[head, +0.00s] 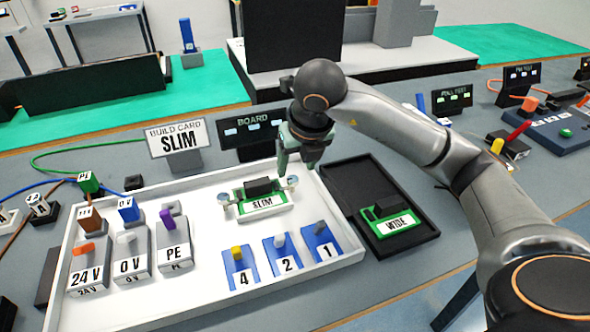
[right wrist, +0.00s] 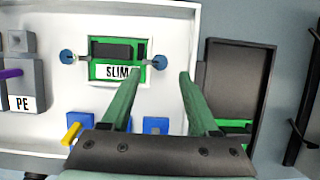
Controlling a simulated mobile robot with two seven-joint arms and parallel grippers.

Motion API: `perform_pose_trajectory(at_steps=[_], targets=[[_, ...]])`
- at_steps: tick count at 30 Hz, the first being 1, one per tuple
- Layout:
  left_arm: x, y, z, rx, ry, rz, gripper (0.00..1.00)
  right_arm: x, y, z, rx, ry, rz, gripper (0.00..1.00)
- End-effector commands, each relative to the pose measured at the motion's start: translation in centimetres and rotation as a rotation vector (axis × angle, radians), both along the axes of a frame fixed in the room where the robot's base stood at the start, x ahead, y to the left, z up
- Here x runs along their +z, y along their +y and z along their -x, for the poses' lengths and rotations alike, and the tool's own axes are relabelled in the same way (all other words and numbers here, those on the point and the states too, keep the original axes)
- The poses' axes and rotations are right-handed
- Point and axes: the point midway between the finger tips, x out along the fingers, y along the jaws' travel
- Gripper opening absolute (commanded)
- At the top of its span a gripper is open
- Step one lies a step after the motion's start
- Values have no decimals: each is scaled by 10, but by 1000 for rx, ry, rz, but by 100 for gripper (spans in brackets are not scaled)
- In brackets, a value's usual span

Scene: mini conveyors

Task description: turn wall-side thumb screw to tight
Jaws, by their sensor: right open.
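The green SLIM board (head: 262,204) sits in the white tray (head: 200,310) and shows in the right wrist view (right wrist: 117,52). A small round-headed thumb screw (head: 226,199) is at its left end, also seen in the right wrist view (right wrist: 67,57). Another thumb screw (head: 292,182) is at its right end, also in the right wrist view (right wrist: 160,62). My right gripper (head: 297,167) is open above the right-end screw. In the right wrist view, that screw appears between its green fingertips (right wrist: 161,73). Contact cannot be told. My left gripper is not in view.
Blocks marked 24 V (head: 88,262), 0 V (head: 132,255) and PE (head: 173,245) stand at the tray's left. Blue blocks (head: 283,257) stand at the front right. A black tray (head: 345,178) holds the WIDE board (head: 392,228). The SLIM build card (head: 178,140) stands behind.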

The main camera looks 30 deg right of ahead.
Motion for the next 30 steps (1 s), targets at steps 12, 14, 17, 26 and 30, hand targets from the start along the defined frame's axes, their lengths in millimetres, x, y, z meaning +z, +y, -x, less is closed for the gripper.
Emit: perform_pose_trajectory(at_steps=[12,14,17,26,30], targets=[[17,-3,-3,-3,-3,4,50,72,7,28,1,-4,2,61],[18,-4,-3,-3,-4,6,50,75,7,29,0,-1,1,61],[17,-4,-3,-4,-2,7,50,76,8,30,0,-1,0,61],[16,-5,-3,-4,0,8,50,75,8,30,0,0,0,61],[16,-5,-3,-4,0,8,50,75,8,30,0,0,0,61]])
